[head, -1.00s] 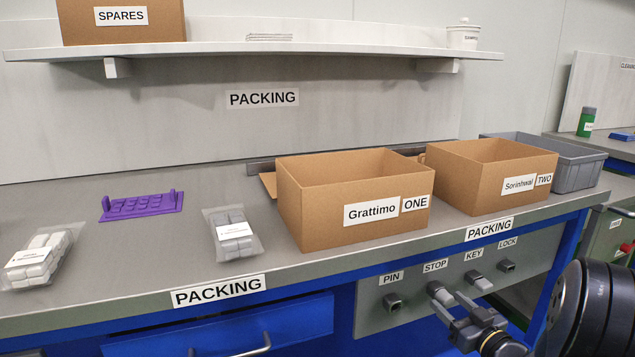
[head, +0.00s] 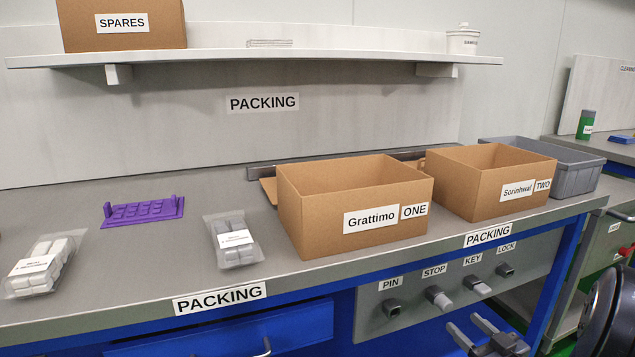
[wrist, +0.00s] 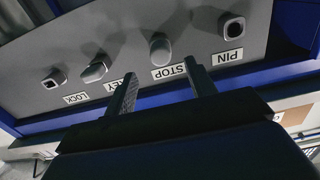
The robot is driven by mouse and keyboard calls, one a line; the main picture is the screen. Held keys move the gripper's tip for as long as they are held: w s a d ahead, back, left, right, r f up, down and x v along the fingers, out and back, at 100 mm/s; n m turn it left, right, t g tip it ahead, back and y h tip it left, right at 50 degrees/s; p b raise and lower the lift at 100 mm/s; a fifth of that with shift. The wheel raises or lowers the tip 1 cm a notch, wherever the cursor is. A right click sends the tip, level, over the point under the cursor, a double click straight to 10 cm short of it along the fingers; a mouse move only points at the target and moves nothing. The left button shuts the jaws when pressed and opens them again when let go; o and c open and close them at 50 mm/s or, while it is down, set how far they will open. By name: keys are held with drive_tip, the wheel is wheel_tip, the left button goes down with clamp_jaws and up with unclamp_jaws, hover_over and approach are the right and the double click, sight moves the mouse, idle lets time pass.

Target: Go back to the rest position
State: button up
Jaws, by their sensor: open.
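My gripper (head: 474,333) is low at the bottom right of the head view, in front of the bench and below its front panel (head: 372,317). Its two fingers are apart with nothing between them. In the wrist view my gripper (wrist: 160,85) points at the panel, which appears upside down. The panel carries a stop knob (wrist: 160,48) and a key knob (wrist: 95,68), with sockets labelled PIN (wrist: 231,26) and LOCK (wrist: 54,79) at the ends. The fingers look clear of the knobs.
On the bench (head: 120,268) stand box ONE (head: 345,238), box TWO (head: 490,205), a grey bin (head: 578,178), a purple rack (head: 143,211) and two clear packs (head: 233,240) (head: 42,266). A blue drawer (head: 225,335) is below. A shelf (head: 270,58) runs above.

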sight(448, 310)
drive_tip(key=b+x, duration=0.1)
drive_tip(key=x, duration=0.5)
drive_tip(key=shift+w+a+f, duration=0.1)
drive_tip(key=shift+w, duration=0.05)
drive_tip(key=v, duration=0.8)
drive_tip(key=shift+b, duration=0.4)
